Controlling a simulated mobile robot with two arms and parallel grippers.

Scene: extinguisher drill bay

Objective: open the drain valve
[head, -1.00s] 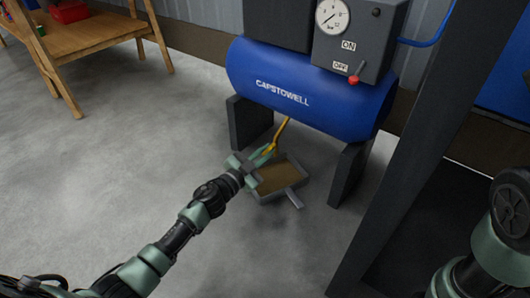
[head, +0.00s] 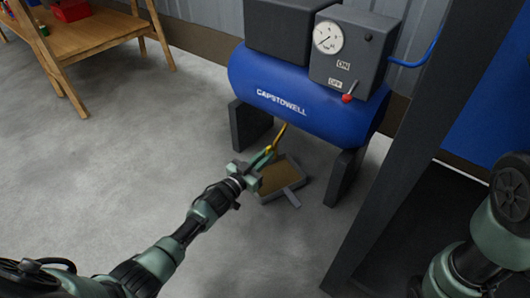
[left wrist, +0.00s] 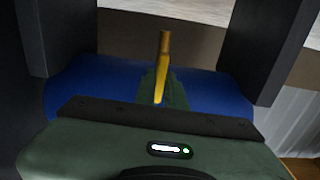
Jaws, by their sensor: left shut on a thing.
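The yellow drain valve lever (head: 281,134) hangs below the blue compressor tank (head: 300,100), which is marked CAPSTOWELL. My left gripper (head: 264,156) reaches in low from the left and is shut on the lever's lower end. In the left wrist view the yellow lever (left wrist: 164,55) stands out past my left gripper (left wrist: 162,92), with the blue tank (left wrist: 80,85) behind it. The fingertips hide part of the lever. My right arm shows at the right edge of the head view, but its gripper does not show.
A shallow grey tray (head: 291,190) with a brown inside lies on the floor under the tank. Dark supports (head: 345,176) flank it. A dark post (head: 400,180) stands at the right. A wooden bench (head: 95,40) is at the back left. The floor at left is clear.

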